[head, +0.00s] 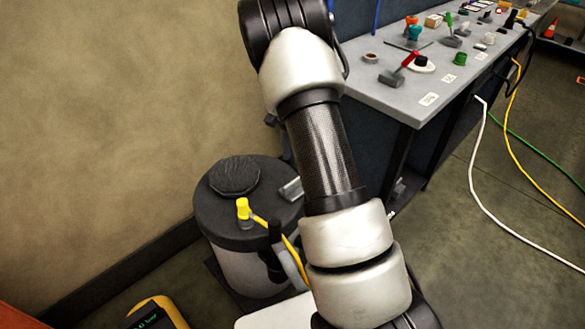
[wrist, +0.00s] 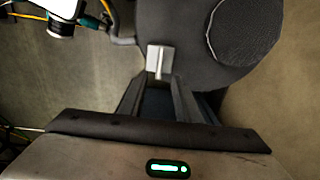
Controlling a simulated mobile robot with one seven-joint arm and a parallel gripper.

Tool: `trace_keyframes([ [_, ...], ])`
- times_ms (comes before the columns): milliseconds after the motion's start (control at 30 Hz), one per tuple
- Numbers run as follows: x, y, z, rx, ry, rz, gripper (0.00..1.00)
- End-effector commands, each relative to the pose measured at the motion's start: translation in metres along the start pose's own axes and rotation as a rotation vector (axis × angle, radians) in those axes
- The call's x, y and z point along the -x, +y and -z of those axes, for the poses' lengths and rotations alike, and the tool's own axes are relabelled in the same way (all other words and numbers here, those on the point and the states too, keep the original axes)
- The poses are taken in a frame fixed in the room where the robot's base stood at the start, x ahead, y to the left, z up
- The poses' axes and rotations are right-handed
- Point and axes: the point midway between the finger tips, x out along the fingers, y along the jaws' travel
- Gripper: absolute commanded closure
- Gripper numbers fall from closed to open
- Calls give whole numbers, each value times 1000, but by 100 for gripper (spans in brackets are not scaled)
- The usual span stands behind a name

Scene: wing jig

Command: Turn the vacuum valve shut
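A dark-lidded round vessel (head: 211,211) stands on the floor by the wall. A small pale metal lever (head: 291,188), apparently the valve handle, sits at the right side of its lid, partly behind my arm. In the wrist view the metal lever (wrist: 160,56) shows at the lid's edge (wrist: 178,28), just beyond my gripper (wrist: 160,82). The two fingers are apart, with a dark gap between them. The lever's narrow stem lines up with that gap; I cannot tell whether a finger touches it. My gripper is not discernible in the head view.
A yellow fitting (head: 243,207) with a yellow hose is on the lid's near side. A grey workbench (head: 395,92) with tools stands at upper right. White (head: 476,180), yellow and green cables lie on the floor. A yellow device (head: 155,312) is at lower left.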

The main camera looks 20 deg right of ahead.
Motion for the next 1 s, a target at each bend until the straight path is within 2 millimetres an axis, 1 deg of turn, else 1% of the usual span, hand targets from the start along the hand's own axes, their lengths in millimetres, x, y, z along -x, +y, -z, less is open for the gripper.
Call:
trace_keyframes([
  [33, 16, -1, 0, 1, 2, 3, 70],
  [100, 30, -1, 0, 1, 1, 3, 70],
  [200, 47, 0, 0, 0, 0, 2, 70],
  [300, 60, 0, 0, 1, 1, 1, 70],
  [467, 68, 0, 0, 0, 0, -1, 70],
  [900, 69, 0, 0, 0, 0, -1, 70],
  [967, 71, 0, -1, 3, -1, 2, 70],
  [1000, 76, 1, -3, 10, -1, 8, 70],
])
